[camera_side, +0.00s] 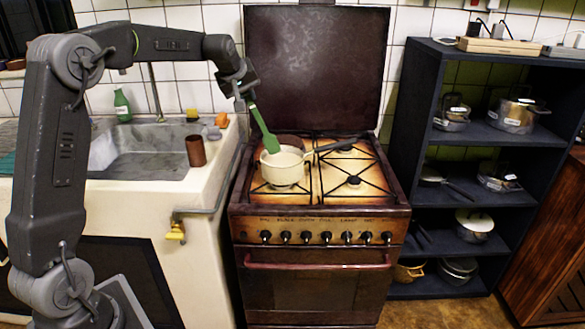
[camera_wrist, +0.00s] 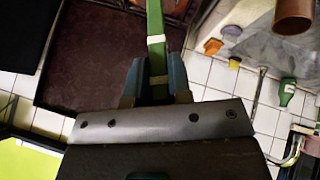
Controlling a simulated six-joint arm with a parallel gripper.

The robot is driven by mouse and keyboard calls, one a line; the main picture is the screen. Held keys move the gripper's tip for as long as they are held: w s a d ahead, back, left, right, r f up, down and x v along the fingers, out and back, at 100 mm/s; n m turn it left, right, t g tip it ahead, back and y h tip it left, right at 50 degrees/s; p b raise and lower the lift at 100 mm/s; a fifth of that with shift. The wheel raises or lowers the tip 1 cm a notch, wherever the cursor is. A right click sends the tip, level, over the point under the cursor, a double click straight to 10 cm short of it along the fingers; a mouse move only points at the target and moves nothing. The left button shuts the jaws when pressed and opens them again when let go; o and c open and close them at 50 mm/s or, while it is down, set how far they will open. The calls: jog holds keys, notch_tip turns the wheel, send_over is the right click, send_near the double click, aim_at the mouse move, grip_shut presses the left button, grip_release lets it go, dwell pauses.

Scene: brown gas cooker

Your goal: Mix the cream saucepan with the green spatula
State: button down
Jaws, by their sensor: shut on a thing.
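The cream saucepan (camera_side: 284,168) sits upright on the front left burner of the cooker, its long handle (camera_side: 338,146) pointing right. My gripper (camera_side: 246,98) is above and to the left of the saucepan, shut on the green spatula (camera_side: 261,125). The spatula slants down to the right, its lower end at the saucepan's opening. I cannot tell whether its tip is inside or just above the rim. In the wrist view the spatula's green shaft (camera_wrist: 156,50) is between the two blue fingers of my gripper (camera_wrist: 154,84). The saucepan is not visible in the wrist view.
A dark brown pot (camera_side: 291,141) stands behind the saucepan. The cooker's lid (camera_side: 315,65) stands upright at the back. To the left is a sink (camera_side: 150,160) with a brown cup (camera_side: 195,150) and green bottle (camera_side: 122,105). A dark shelf (camera_side: 408,150) with pans stands right.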

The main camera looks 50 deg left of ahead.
jog(key=shift+r, duration=2.35)
